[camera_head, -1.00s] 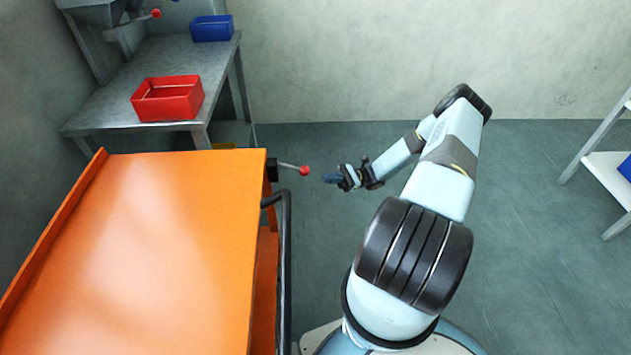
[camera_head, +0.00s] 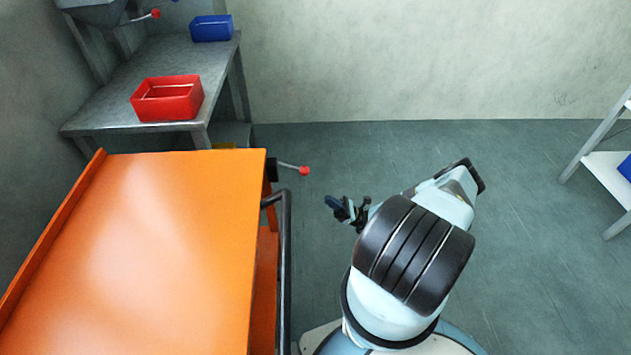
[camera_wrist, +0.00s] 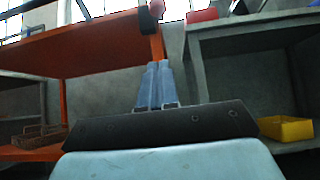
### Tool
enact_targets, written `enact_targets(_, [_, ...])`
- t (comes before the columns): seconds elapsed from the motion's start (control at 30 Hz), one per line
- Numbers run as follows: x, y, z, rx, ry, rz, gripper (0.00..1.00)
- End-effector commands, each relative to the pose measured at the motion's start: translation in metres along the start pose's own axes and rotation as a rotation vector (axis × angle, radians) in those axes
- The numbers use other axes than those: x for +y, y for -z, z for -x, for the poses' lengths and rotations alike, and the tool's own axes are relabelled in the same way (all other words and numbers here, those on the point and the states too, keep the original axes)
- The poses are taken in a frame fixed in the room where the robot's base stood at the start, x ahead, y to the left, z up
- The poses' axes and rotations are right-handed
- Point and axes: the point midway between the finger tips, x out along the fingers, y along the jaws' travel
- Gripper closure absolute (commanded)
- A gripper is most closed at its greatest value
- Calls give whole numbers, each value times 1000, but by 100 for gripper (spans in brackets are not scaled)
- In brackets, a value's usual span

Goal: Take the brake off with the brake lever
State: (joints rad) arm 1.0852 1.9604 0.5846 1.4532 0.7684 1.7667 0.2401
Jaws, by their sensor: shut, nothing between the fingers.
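The brake lever (camera_head: 291,166) is a thin metal rod with a red ball knob, sticking out to the right from a black block at the far right corner of the orange cart (camera_head: 190,250). My gripper (camera_head: 331,202) is to the right of the knob and nearer to me, apart from it. In the wrist view my two blue-grey fingers (camera_wrist: 155,84) are together with nothing between them. The lever's knob (camera_wrist: 156,9) shows there blurred at the top edge, beyond the fingertips, with the orange cart (camera_wrist: 95,48) behind.
A dark handrail (camera_head: 284,270) runs along the cart's right side. A metal table (camera_head: 150,90) behind the cart holds a red bin (camera_head: 167,112) and a blue bin (camera_head: 211,28). Shelving stands at the far right. The floor between is clear.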

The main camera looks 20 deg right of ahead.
Motion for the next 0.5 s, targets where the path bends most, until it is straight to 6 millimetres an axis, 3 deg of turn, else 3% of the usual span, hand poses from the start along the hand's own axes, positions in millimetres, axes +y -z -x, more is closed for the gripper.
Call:
enact_targets(0.27, [0, 0, -17, -1, -1, -2, 100])
enact_targets(0.5, [1, 0, -58, 0, -3, -2, 100])
